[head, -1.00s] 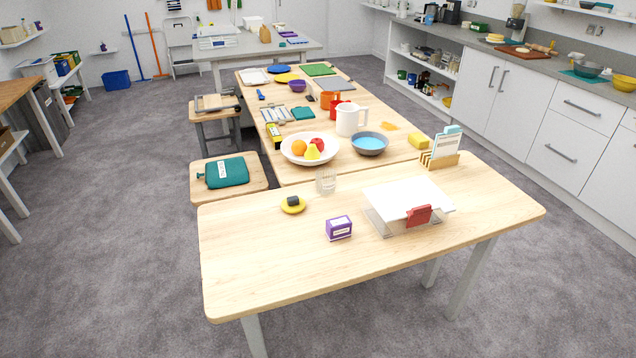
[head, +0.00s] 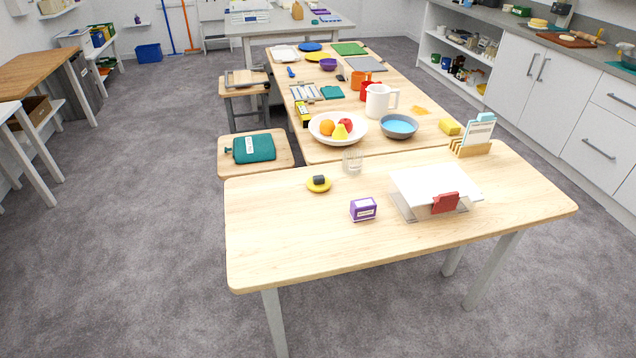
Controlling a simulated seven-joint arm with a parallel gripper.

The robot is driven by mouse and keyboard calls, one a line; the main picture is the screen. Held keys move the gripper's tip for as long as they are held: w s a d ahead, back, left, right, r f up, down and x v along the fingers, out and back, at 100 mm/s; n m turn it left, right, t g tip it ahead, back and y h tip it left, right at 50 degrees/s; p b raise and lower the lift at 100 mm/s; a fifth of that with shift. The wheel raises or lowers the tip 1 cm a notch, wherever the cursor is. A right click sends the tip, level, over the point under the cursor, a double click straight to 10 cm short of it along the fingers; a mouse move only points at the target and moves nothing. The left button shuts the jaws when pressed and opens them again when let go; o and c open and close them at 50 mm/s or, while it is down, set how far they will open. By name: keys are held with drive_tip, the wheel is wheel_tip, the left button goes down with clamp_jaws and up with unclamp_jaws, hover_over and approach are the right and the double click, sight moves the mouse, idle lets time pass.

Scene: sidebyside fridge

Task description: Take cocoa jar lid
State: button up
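My gripper is not in view. No cocoa jar can be made out for certain. A small round yellow disc with a dark block or knob on top (head: 318,184) lies on the near wooden table (head: 275,238). It looks like a lid, but I cannot tell if it is the cocoa jar lid. Nothing touches it. A clear glass (head: 353,163) stands to its right and farther back. A small purple box with a white label (head: 363,209) stands to its right and nearer.
A white angled stand with a red clip (head: 445,203) and a wooden card holder (head: 473,149) occupy the table's right side. A fruit bowl (head: 338,128), a grey-blue bowl (head: 399,126) and a white pitcher (head: 380,101) stand behind.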

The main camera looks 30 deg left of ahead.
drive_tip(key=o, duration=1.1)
